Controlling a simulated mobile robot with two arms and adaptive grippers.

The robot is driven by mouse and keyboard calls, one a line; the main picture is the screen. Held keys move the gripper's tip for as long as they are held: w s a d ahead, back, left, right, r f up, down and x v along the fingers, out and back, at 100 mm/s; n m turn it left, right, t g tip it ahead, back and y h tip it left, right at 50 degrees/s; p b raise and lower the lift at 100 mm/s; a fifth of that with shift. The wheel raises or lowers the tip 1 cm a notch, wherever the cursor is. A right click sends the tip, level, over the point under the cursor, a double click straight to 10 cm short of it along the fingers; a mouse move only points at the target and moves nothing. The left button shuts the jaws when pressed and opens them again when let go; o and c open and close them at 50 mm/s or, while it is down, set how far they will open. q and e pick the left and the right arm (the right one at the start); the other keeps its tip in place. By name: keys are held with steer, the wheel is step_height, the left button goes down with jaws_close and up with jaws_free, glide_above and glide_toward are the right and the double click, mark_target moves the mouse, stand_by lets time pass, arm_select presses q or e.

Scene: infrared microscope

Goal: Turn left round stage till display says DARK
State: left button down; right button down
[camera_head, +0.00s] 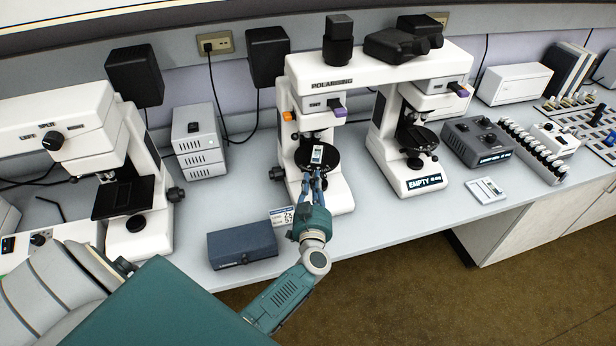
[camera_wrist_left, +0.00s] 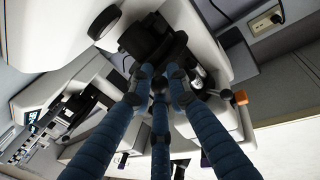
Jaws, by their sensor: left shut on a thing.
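The left round stage (camera_head: 304,158) is a dark disc under the left half of the white double microscope (camera_head: 330,190) marked POLARISING. A pale slide (camera_head: 317,154) lies on it. My left gripper (camera_head: 317,176) reaches up from the front and is shut on the near edge of this stage. In the left wrist view its blue fingers (camera_wrist_left: 160,80) meet at the dark stage (camera_wrist_left: 150,38); the exact contact is partly hidden. A small white display (camera_head: 282,215) stands left of my wrist; its digits and words are too small to read surely. My right gripper is out of view.
The second round stage (camera_head: 414,139) stands to the right, above a sign reading EMPTY (camera_head: 424,183). A blue-grey box (camera_head: 242,245) is left of my forearm. Another white microscope (camera_head: 80,130) stands at the left. Bare bench (camera_head: 370,225) lies right of my wrist.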

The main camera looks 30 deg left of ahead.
arm_select(q)
steer(key=shift+w+d+n+g+y, duration=0.2)
steer(key=shift+d+n+g+y, duration=0.1)
steer(key=shift+n+y, duration=0.15)
steer(key=c, duration=1.7)
jaws_free()
steer(key=shift+o, duration=0.2)
steer(key=shift+s+d, duration=0.1)
steer(key=v, duration=1.2)
